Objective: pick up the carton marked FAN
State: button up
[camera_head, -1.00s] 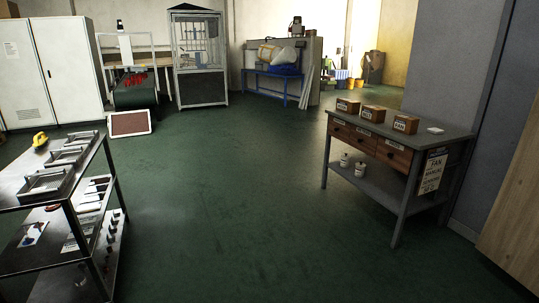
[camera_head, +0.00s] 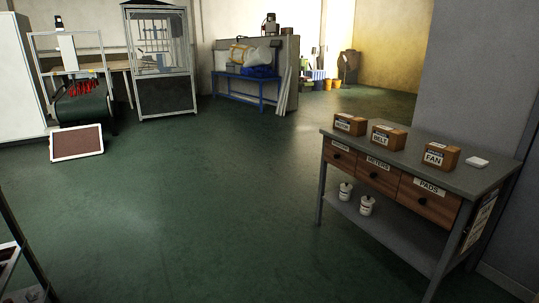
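The carton marked FAN (camera_head: 438,158) is a small brown box with a white label on its front. It stands upright on the grey workbench (camera_head: 478,177) at the right, the rightmost of three similar cartons. The carton marked BELT (camera_head: 388,138) is in the middle. The third carton (camera_head: 350,124) is at the left, its label too small to read surely. A small white object (camera_head: 477,162) lies just right of the FAN carton. My gripper is not in view.
The bench has wooden drawers (camera_head: 377,177), one labelled PADS, and two white bottles on its lower shelf (camera_head: 385,226). A dark rack edge (camera_head: 20,245) is at lower left. A framed brown panel (camera_head: 77,142) stands on the floor. The green floor between is clear.

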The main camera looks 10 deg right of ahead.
aim_at(442, 157)
jog(key=i+z, duration=0.25)
jog(key=i, duration=0.3)
jog(key=i+z, duration=0.25)
jog(key=i, duration=0.25)
jog(key=i+j+z, duration=0.3)
jog(key=i, duration=0.25)
